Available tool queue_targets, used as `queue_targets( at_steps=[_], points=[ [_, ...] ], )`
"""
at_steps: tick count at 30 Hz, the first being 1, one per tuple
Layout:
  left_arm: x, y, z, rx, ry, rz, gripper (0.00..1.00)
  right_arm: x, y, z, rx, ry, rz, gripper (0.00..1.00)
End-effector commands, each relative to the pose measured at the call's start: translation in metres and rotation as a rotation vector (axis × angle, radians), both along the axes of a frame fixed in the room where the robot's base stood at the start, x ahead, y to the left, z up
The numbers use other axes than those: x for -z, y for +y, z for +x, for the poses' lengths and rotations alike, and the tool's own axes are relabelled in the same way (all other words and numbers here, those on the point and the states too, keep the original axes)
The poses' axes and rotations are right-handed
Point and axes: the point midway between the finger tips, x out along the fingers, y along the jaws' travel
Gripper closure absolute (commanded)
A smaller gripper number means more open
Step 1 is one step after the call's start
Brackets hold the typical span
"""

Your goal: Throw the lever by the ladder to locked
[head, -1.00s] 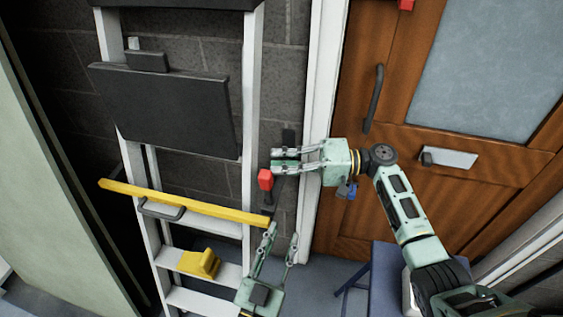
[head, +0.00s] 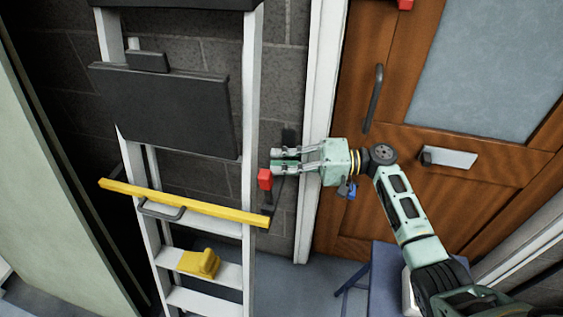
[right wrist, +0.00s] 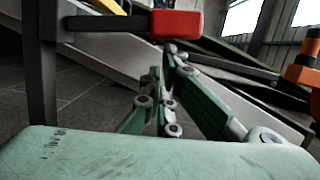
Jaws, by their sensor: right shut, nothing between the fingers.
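The lever's red handle (head: 265,179) is beside the ladder's right rail, on a dark arm against the grey block wall. A dark plate (head: 288,137) is on the wall above it. The white ladder (head: 250,110) stands left of the lever. My right gripper (head: 274,160) points left, shut and empty, with its fingertips just above the red handle in the head view. In the right wrist view the red handle (right wrist: 177,23) is at the top, beyond the fingers (right wrist: 167,100). I cannot tell whether they touch. My left gripper is out of view.
A yellow bar (head: 185,204) crosses the ladder, ending near the lever. A dark panel (head: 165,105) hangs at the ladder. A wooden door (head: 350,150) with a handle is right; a blue seat (head: 385,285) stands low before it.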

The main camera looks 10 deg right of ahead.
Motion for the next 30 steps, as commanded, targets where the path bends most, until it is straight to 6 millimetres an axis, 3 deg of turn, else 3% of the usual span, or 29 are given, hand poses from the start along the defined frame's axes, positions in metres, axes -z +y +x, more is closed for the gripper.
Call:
queue_targets(
  at_steps=[20,30],
  points=[
    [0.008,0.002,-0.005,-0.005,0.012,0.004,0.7,-0.004,0.005,-0.013,-0.001,-0.12,-0.05,1.0],
    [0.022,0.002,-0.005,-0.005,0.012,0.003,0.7,-0.006,0.013,-0.032,-0.001,-0.3,-0.124,1.0]
  ],
)
